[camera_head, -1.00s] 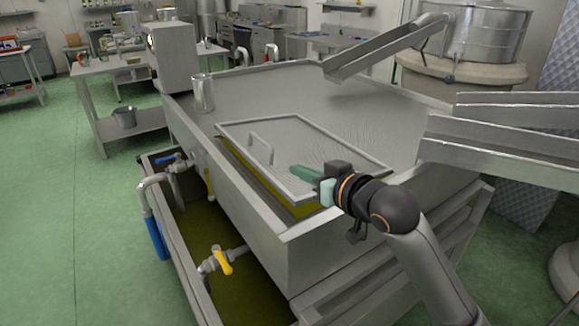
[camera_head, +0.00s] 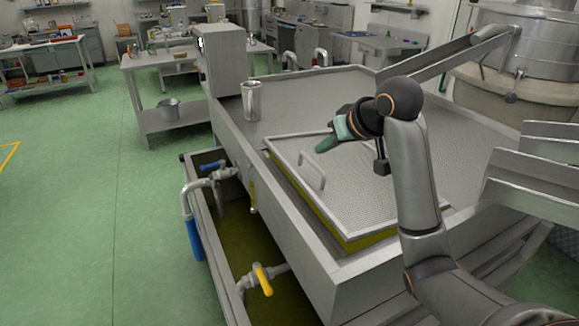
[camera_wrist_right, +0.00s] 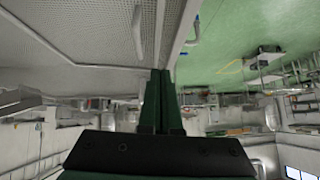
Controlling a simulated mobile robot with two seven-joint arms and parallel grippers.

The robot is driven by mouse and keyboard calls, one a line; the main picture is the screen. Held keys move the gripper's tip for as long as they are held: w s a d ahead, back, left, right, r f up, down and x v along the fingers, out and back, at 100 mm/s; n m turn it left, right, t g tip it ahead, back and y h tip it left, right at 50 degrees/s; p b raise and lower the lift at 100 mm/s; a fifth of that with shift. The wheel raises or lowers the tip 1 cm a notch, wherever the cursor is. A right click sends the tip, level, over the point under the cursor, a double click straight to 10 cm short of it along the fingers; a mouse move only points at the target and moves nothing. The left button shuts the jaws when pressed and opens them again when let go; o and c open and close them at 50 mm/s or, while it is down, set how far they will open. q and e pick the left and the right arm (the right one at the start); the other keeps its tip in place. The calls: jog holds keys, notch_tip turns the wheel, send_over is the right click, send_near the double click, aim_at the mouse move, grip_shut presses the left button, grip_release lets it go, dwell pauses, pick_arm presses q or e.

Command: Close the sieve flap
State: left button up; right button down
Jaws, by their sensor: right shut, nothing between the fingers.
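The sieve flap is a grey perforated panel (camera_head: 365,190) with a pale frame, in the top of the metal tank (camera_head: 300,235). Its bar handle (camera_head: 312,170) stands near its left edge. A yellow-green band shows under the flap's left and near edges; I cannot tell its exact tilt. My right gripper (camera_head: 326,144) is shut and empty, beyond the handle near the flap's far edge, apparently above the panel. In the right wrist view, its green fingers (camera_wrist_right: 161,98) are together, with the mesh panel (camera_wrist_right: 95,25) at the top. My left gripper is not in view.
A metal chute (camera_head: 440,62) reaches over the far right, and more chutes (camera_head: 540,165) jut in at right. Pipes with a yellow valve (camera_head: 263,280) line the left side. Green floor at left is clear.

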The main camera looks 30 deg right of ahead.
jog(key=x, duration=0.9)
jog(key=shift+f+p, duration=0.35)
jog(key=shift+f, duration=0.1)
notch_tip(320, 180, down, 2)
jog(key=shift+a+f, duration=0.1)
jog(key=shift+a, duration=0.05)
jog(key=shift+f, duration=0.6)
